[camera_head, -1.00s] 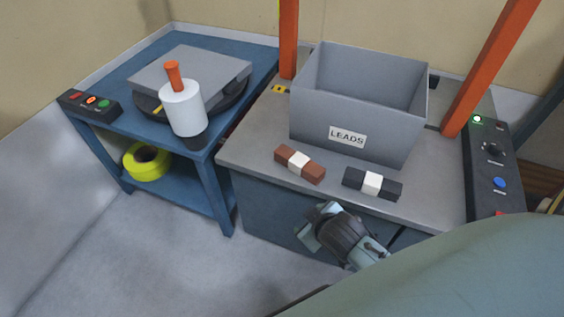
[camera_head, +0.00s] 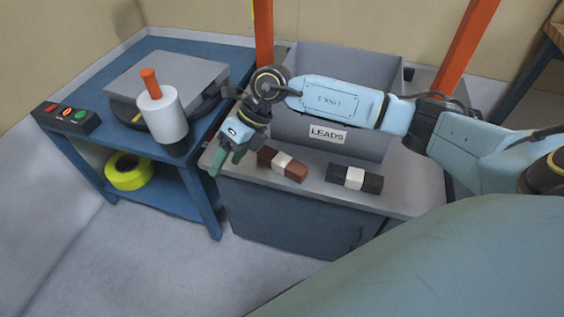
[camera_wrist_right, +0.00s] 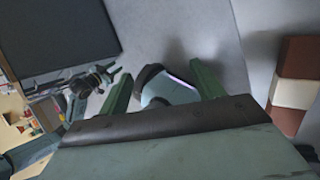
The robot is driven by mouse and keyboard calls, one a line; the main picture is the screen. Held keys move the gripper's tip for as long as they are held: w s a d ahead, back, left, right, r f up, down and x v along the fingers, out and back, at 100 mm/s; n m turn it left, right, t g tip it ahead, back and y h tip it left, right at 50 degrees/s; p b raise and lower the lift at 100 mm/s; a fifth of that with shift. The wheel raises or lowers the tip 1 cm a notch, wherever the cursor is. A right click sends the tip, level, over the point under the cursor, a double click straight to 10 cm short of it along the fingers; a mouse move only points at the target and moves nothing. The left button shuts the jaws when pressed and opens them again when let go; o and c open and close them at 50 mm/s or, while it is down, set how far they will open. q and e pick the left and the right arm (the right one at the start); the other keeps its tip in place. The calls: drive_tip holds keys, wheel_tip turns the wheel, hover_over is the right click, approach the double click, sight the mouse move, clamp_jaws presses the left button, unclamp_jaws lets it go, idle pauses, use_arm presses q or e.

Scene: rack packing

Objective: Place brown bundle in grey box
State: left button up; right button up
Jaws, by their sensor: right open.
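The brown bundle (camera_head: 297,173), two brown ends with a white band, lies on the grey bench top in front of the grey box (camera_head: 390,72). The box is open-topped, labelled LEADS, and partly hidden by my right arm. My right gripper (camera_head: 227,162) is open and empty, with its fingers pointing down just left of the bundle, apart from it. In the right wrist view the two green fingers (camera_wrist_right: 160,72) are spread, and the bundle (camera_wrist_right: 293,92) lies at the right edge, outside them. My left gripper is not in the head view.
A black bundle with a white band (camera_head: 368,182) lies to the right on the bench (camera_head: 408,199). A blue side table (camera_head: 190,58) on the left bears a scale, a white cylinder with an orange handle (camera_head: 162,115) and a button box (camera_head: 68,118). Orange posts (camera_head: 263,35) flank the box.

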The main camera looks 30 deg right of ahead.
drive_tip(key=w+d+r+h, duration=0.15)
drive_tip(key=d+h, duration=0.55)
drive_tip(key=d, duration=0.7)
drive_tip(key=b, duration=0.2)
hover_over(282, 159)
wheel_tip(282, 159, down, 7)
drive_tip(key=shift+a, duration=0.1)
drive_tip(key=shift+f+b, duration=0.3)
drive_tip(key=shift+f, duration=0.7)
wheel_tip(282, 159, down, 4)
drive_tip(key=shift+r+b, duration=0.1)
drive_tip(key=shift+b, duration=0.7)
drive_tip(key=shift+f, duration=0.3)
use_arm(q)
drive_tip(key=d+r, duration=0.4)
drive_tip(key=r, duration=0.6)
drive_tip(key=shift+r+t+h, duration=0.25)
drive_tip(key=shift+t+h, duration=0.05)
use_arm(e)
drive_tip(key=shift+c, duration=0.5)
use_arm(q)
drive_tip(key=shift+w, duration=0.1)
use_arm(e)
drive_tip(key=c, duration=1.2)
drive_tip(key=shift+r, duration=0.1)
